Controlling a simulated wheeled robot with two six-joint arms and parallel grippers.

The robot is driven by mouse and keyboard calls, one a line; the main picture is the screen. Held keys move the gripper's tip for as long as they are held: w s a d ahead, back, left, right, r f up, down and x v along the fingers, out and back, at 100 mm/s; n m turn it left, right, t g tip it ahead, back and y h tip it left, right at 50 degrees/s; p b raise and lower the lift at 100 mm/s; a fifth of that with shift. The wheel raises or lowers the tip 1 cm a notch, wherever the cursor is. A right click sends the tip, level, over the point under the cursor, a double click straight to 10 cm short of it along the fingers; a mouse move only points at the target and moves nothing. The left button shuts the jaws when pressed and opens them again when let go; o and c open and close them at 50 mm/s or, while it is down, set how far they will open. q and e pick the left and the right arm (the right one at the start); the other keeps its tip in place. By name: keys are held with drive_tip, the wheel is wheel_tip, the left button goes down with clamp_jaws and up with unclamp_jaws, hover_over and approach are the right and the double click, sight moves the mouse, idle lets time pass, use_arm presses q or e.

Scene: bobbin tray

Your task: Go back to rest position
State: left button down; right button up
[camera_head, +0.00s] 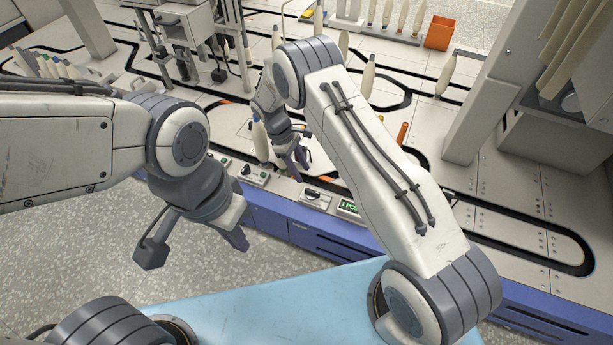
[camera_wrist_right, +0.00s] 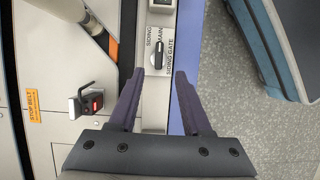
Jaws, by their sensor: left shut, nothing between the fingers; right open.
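My left gripper (camera_head: 238,240) hangs over the floor in front of the workstation, at the left of the head view. It is shut with nothing in it. My right gripper (camera_head: 294,164) is open and empty above the front edge of the workstation. In the right wrist view its two dark fingers (camera_wrist_right: 164,75) stand apart. Between and beyond them is a switch panel marked SIDING, MAIN and SIDING GATE, with a black knob (camera_wrist_right: 156,54). The right gripper does not visibly hold anything.
A switch with a red light (camera_wrist_right: 91,103) sits left of the right fingers, by an orange STOP BELT label (camera_wrist_right: 34,106). Several bobbins stand on the workstation, one at the right (camera_head: 447,73). An orange box (camera_head: 439,33) is at the back. A blue front panel (camera_head: 338,256) edges the workstation.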

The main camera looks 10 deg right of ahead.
drive_tip(key=shift+w+a+r, duration=0.15)
drive_tip(key=shift+a+r, duration=0.05)
drive_tip(key=shift+r, duration=0.4)
drive_tip(key=s+a+r+m+t+y, duration=0.1)
drive_tip(key=s+a+r, duration=0.4)
drive_tip(key=r, duration=0.5)
drive_tip(key=s+a+r+m+t+y, duration=0.1)
drive_tip(key=s+a+r, duration=0.2)
drive_tip(key=s+r, duration=0.5)
drive_tip(key=s+d+r+y, duration=0.1)
drive_tip(key=s+r, duration=0.2)
drive_tip(key=s, duration=0.3)
drive_tip(key=s+d+r+m+y, duration=0.1)
drive_tip(key=s+r, duration=0.1)
drive_tip(key=s, duration=0.4)
drive_tip(key=s+r+y, duration=0.1)
drive_tip(key=s+r, duration=0.2)
drive_tip(key=s, duration=0.4)
wheel_tip(320, 180, up, 31)
drive_tip(key=p, duration=3.1)
drive_tip(key=shift+w+t+p, duration=0.35)
drive_tip(key=shift+t, duration=0.05)
